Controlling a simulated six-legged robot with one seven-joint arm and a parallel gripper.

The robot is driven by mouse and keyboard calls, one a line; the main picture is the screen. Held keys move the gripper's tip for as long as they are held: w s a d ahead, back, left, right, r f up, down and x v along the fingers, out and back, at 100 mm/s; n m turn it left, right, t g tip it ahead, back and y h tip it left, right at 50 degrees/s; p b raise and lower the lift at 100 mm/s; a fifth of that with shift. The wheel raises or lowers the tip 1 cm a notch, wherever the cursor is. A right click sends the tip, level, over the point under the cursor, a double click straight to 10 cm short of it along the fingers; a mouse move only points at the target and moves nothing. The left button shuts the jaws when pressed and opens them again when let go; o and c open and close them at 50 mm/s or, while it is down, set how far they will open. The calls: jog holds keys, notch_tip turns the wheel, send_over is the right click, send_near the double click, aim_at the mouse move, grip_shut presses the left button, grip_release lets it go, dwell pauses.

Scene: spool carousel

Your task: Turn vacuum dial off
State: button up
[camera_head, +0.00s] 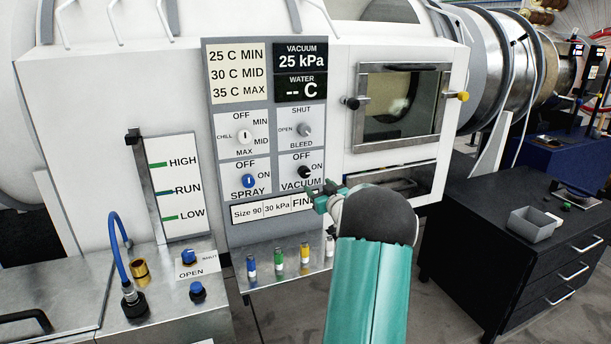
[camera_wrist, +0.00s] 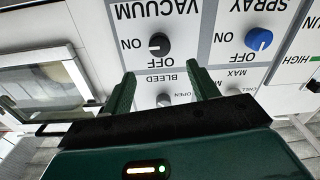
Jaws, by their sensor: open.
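The vacuum dial (camera_head: 304,172) is a small black knob on the grey control panel, with OFF above it and ON to its right. In the wrist view the panel appears upside down, and the vacuum dial (camera_wrist: 159,45) sits beyond my fingertips, roughly between them. Its light mark seems to face ON, but it is small. My gripper (camera_head: 325,197) is just below and right of the dial in the head view. In the wrist view my gripper (camera_wrist: 165,80) has its two green fingers wide apart with nothing between them. The vacuum display (camera_head: 301,57) reads 25 kPa.
The blue spray dial (camera_head: 249,181) is left of the vacuum dial, the bleed dial (camera_head: 304,130) above it. A framed window (camera_head: 402,105) is to the right. Coloured bottles (camera_head: 279,258) stand on a ledge below. A black drawer cabinet (camera_head: 500,235) stands at right.

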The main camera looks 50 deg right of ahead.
aim_at(306, 173)
jog(key=x, duration=1.1)
jog(key=c, duration=1)
